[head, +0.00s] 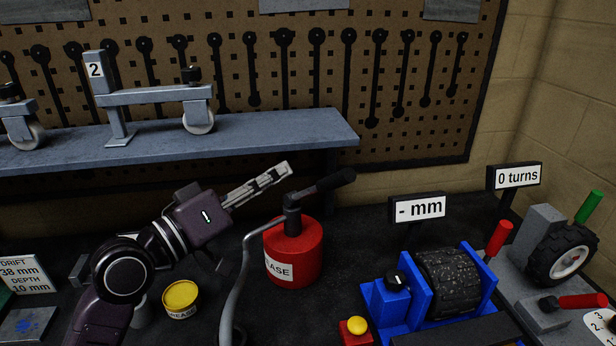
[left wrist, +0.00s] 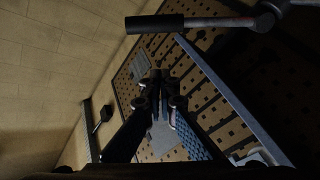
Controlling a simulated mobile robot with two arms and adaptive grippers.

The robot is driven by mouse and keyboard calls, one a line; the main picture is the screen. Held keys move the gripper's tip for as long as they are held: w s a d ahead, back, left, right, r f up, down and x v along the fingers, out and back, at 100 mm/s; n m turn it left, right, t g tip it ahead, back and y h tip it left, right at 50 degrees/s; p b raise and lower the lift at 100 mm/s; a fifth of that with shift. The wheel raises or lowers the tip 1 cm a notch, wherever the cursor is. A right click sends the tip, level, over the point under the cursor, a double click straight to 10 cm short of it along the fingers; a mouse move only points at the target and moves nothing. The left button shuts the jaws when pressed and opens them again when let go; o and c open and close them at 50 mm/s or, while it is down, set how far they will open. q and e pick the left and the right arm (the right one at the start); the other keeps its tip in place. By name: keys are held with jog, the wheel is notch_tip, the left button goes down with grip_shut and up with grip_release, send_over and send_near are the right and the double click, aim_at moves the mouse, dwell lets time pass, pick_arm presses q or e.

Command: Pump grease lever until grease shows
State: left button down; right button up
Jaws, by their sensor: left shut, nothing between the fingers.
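A red grease pump (head: 295,252) with a partly hidden label stands on the dark bench. Its lever (head: 322,188) has a dark grip and slants up to the right from the pump's top. The lever also shows near the top of the left wrist view (left wrist: 190,22). My left gripper (head: 288,168) is shut and empty, just above and left of the lever, and looks apart from it. Its closed fingers show in the left wrist view (left wrist: 158,78). A grey hose (head: 236,285) curves down from the pump, its lower end out of frame. My right gripper is not in view.
A yellow-lidded grease tin (head: 181,295) stands left of the hose. A blue fixture with a black roller (head: 448,283) and a yellow-topped red button (head: 356,327) are to the right. A grey shelf (head: 250,139) with caster parts runs behind. A wheel stand is at far right.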

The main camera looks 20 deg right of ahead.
pick_arm(q)
jog(key=d+r+p, duration=0.2)
jog(key=d, duration=0.2)
jog(key=p, duration=0.2)
send_over(320, 188)
jog(key=w, duration=0.2)
jog(key=s+f, duration=0.1)
jog(key=f, duration=0.1)
jog(key=s+f+p, duration=0.1)
jog(key=s, duration=0.1)
jog(key=shift+a+f+p, duration=0.2)
jog(key=shift+f+p, duration=0.1)
jog(key=shift+f, duration=0.05)
